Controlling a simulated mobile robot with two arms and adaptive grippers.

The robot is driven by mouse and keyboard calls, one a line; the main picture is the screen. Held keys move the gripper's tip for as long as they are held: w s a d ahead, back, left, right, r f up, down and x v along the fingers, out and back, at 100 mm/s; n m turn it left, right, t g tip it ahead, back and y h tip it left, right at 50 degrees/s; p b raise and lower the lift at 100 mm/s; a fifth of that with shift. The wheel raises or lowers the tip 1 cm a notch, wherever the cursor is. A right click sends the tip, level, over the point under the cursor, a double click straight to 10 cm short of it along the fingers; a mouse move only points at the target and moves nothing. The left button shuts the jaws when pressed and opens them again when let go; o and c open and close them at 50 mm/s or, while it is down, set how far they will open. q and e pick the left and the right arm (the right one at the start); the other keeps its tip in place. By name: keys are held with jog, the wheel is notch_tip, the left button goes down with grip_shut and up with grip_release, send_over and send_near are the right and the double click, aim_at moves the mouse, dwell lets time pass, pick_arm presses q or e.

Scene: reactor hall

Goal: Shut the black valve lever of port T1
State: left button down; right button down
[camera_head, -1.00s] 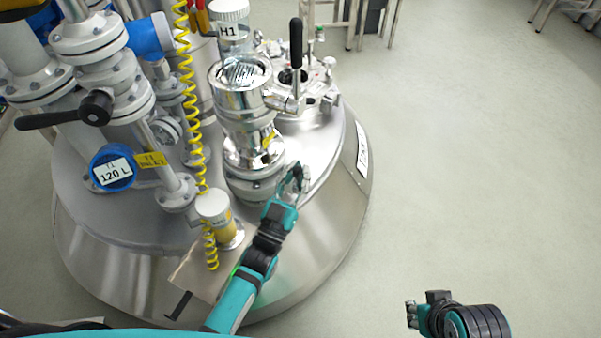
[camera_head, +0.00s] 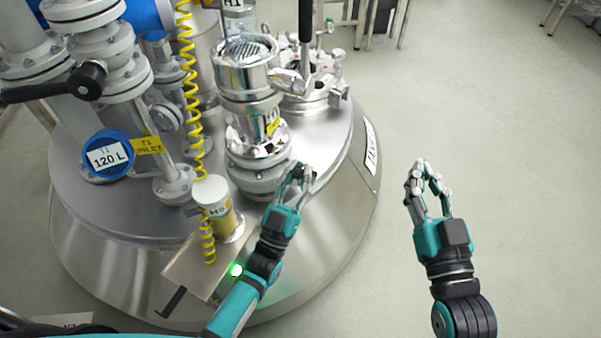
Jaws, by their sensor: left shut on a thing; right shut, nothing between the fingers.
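The black valve lever (camera_head: 40,93) reaches left from its round black hub (camera_head: 87,80) on the white flanged piping, lying nearly level in the picture. Below it are a yellow T1 tag (camera_head: 147,146) and a blue round cap (camera_head: 108,155) labelled T1, 120 L. My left gripper (camera_head: 303,172) is at the foot of the shiny metal column, well to the right of the lever. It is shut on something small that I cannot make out. My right gripper (camera_head: 428,168) is shut and empty, raised over the floor right of the vessel.
The steel vessel (camera_head: 100,270) fills the left and middle. A second upright black lever (camera_head: 305,22) is behind.

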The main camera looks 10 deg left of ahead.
pick_arm(q)
jog(key=shift+f, duration=0.15)
jog(key=c, duration=1.3)
grip_release()
jog(key=shift+s, duration=0.1)
jog(key=v, duration=1.2)
jog(key=shift+c, duration=0.4)
